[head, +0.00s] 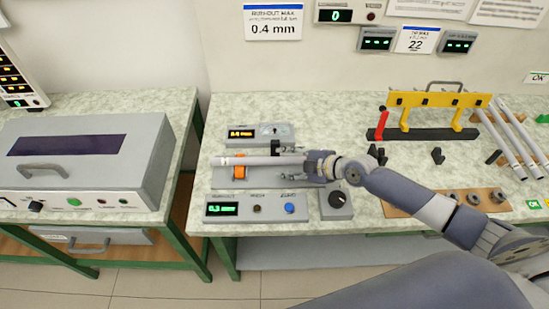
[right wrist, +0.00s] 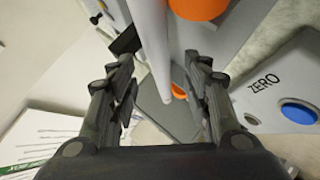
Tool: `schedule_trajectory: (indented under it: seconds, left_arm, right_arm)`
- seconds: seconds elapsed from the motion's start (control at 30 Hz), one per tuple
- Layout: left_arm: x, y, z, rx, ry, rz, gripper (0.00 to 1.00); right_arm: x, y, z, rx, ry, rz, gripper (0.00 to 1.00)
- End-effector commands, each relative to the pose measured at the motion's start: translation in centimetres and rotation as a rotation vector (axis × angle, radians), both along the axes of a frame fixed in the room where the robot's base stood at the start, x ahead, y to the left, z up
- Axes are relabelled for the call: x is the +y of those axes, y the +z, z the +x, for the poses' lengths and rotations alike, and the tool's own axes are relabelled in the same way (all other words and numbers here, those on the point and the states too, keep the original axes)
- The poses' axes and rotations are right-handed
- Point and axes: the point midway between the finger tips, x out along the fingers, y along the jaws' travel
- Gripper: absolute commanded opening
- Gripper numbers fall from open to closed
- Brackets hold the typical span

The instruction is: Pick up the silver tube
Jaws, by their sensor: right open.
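A silver tube (head: 258,161) lies level across the grey measuring fixture on the right-hand table, over an orange roller. My right gripper (head: 314,163) is at the tube's right end. In the right wrist view, my right gripper (right wrist: 160,75) is open. The tube (right wrist: 152,40) runs between its two dark fingers, with a visible gap on each side. In the head view the gripper hides the tube's right end. My left gripper is in neither view.
Several other tubes (head: 507,140) lean at the far right beside a yellow rack (head: 440,99). A display panel with a blue button (head: 289,208) stands in front of the fixture. A grey box machine (head: 90,165) stands on the left table.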

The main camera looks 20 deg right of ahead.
Motion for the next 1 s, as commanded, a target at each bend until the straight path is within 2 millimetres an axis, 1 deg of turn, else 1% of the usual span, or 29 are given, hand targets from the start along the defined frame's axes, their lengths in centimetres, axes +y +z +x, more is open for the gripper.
schedule_trajectory:
  seconds: [0.03,0.1,0.2,0.5,0.57,0.6,0.67,0.7,1.0]
  left_arm:
    - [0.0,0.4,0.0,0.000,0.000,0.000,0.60]
    - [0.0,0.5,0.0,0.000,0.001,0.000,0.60]
    - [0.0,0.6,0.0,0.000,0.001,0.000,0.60]
    - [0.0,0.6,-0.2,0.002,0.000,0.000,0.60]
    - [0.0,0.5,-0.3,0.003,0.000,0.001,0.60]
    - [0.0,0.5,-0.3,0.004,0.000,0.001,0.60]
    - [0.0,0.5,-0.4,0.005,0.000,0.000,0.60]
    - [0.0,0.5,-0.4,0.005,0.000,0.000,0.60]
    - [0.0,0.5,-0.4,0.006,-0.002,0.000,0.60]
  right_arm:
    - [0.4,-0.1,0.5,0.001,-0.002,0.004,0.45]
    - [0.7,-0.5,1.0,0.000,-0.002,0.004,0.45]
    - [1.1,-1.0,1.4,0.000,-0.002,0.002,0.45]
    - [1.2,-1.2,1.6,0.000,0.000,0.000,0.45]
    - [1.2,-1.2,1.6,0.000,0.000,0.000,0.31]
    - [1.2,-1.2,1.6,0.000,0.000,0.000,0.22]
    - [1.2,-1.2,1.6,0.000,0.000,0.000,0.08]
    - [1.2,-1.2,1.6,0.001,-0.001,0.001,0.00]
    - [1.2,-1.3,1.5,0.003,0.000,0.001,0.00]
